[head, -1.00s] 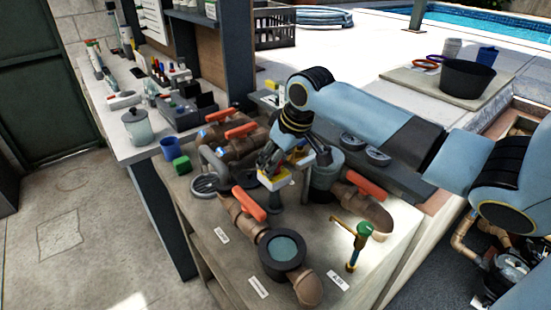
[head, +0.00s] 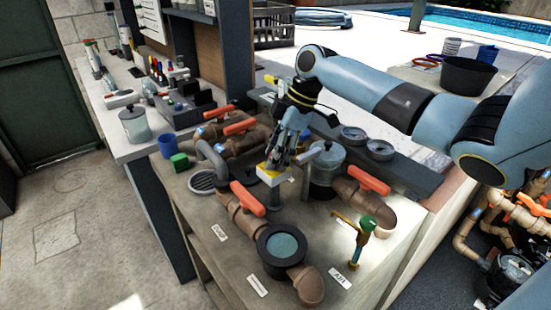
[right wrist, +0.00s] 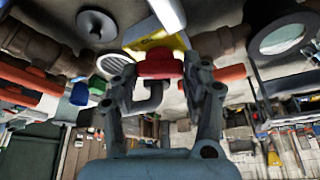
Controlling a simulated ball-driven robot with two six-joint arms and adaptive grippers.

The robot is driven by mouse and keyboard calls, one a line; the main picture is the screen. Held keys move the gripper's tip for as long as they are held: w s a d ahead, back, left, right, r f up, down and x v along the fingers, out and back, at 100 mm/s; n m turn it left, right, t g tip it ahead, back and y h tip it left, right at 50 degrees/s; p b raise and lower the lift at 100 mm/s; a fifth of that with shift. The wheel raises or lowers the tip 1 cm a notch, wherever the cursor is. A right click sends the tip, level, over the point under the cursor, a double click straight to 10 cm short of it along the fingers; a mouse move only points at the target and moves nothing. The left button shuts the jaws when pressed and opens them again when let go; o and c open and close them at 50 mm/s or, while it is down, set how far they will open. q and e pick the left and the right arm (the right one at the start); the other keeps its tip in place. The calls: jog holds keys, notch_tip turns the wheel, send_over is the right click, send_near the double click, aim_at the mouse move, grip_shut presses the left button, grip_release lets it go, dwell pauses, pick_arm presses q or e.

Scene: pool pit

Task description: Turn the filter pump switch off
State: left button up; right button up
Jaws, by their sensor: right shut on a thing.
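The switch is a small yellow-and-white box (head: 271,173) on a dark stand, in the middle of the pipework bench in the head view. My right gripper (head: 277,163) comes down on it from above, its fingers hiding part of its top. In the right wrist view, a red knob (right wrist: 160,66) sits between the fingertips of my right gripper (right wrist: 163,76), in front of the switch's yellow face (right wrist: 155,41). The gripper is shut on this knob. The knob's exact turn position is hard to tell. My left gripper is not in view.
Pipes with orange-handled valves surround the switch, one handle (head: 248,199) close in front and another (head: 368,180) to the right. A green cube (head: 180,161) lies at the left.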

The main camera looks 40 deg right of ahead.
jog(key=n+g+b, duration=0.1)
jog(key=n, duration=0.1)
jog(key=n+g+b, duration=0.1)
jog(key=n+b, duration=0.1)
jog(key=n, duration=0.1)
jog(key=shift+w+y, duration=0.1)
jog(key=shift+y, duration=0.2)
jog(key=shift+n, duration=0.3)
jog(key=o, duration=1.2)
jog(key=shift+c, duration=0.2)
jog(key=v, duration=1.2)
jog(key=shift+w, duration=0.1)
